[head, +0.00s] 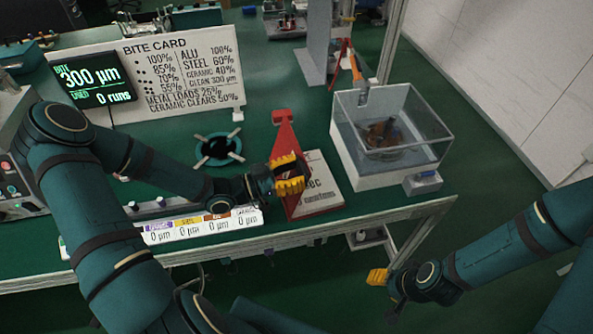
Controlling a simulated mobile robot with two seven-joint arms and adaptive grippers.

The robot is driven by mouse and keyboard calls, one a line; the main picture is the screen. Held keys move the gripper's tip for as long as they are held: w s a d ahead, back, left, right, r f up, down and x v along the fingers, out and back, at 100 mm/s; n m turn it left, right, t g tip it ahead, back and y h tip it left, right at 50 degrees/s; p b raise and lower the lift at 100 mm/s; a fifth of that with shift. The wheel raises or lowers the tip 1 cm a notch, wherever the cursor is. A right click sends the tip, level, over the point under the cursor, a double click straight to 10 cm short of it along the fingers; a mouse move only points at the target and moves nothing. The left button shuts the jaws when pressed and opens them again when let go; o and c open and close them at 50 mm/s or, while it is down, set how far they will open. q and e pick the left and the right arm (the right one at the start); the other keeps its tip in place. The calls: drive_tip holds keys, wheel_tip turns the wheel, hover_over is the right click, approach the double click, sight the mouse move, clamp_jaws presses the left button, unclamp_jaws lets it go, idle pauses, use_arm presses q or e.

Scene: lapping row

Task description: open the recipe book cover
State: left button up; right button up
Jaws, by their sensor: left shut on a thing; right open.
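The recipe book (322,184) lies on the green bench in the head view, near the front edge. A light page with dark print shows, with red along its border. Its red cover (285,140) stands raised at the page's left side, tilted up off the page. My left gripper (288,178) has yellow fingers and is shut on the red cover, hiding part of the cover and page. My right gripper (378,277) is open and empty, low in front of the bench edge and apart from the book.
A clear-walled tank (420,125) stands right of the book. A white label strip (205,226) runs along the front edge, and the BITE CARD board (190,75) stands behind.

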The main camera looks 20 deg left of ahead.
use_arm(q)
drive_tip(key=o, duration=1.3)
drive_tip(key=shift+o, duration=0.2)
drive_tip(key=v, duration=1.2)
drive_tip(key=shift+r, duration=0.1)
